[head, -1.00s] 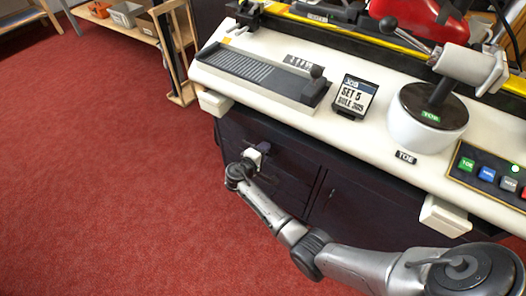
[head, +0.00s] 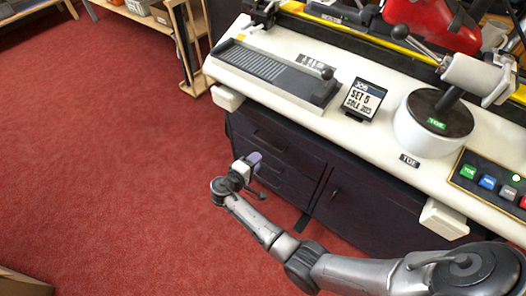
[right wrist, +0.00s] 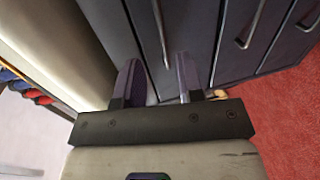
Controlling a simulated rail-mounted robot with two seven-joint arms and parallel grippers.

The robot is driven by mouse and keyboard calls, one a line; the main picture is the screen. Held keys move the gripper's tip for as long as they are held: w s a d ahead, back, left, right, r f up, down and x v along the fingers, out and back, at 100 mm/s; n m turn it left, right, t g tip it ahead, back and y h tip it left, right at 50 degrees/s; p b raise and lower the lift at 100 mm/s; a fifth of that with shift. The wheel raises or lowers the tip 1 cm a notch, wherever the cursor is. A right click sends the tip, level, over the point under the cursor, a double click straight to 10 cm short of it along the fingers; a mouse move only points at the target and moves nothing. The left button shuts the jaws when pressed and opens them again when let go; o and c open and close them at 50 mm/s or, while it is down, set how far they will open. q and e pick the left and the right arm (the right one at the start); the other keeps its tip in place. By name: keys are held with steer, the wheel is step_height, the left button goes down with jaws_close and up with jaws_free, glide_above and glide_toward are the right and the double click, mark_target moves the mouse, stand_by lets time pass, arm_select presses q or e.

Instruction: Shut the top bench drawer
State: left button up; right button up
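The bench drawers are a dark stack under the cream bench top. The top drawer (head: 272,137) is uppermost, and its front looks about level with the fronts below it. In the right wrist view a drawer front with a bar handle (right wrist: 160,32) lies beyond the fingers. My right gripper (head: 259,175) is in front of the stack, low and to its left. It is open and empty, with two separated fingers (right wrist: 158,82), and it appears apart from the fronts. My left gripper is not in view.
A dark cabinet door (head: 350,205) is right of the drawers. The bench top (head: 300,107) overhangs them, with a cream block (head: 227,98) under its left corner. A wooden stand (head: 187,45) is at the back left. Red carpet (head: 110,150) is clear at left.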

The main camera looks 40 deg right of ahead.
steer(key=v, duration=0.3)
stand_by(0.6)
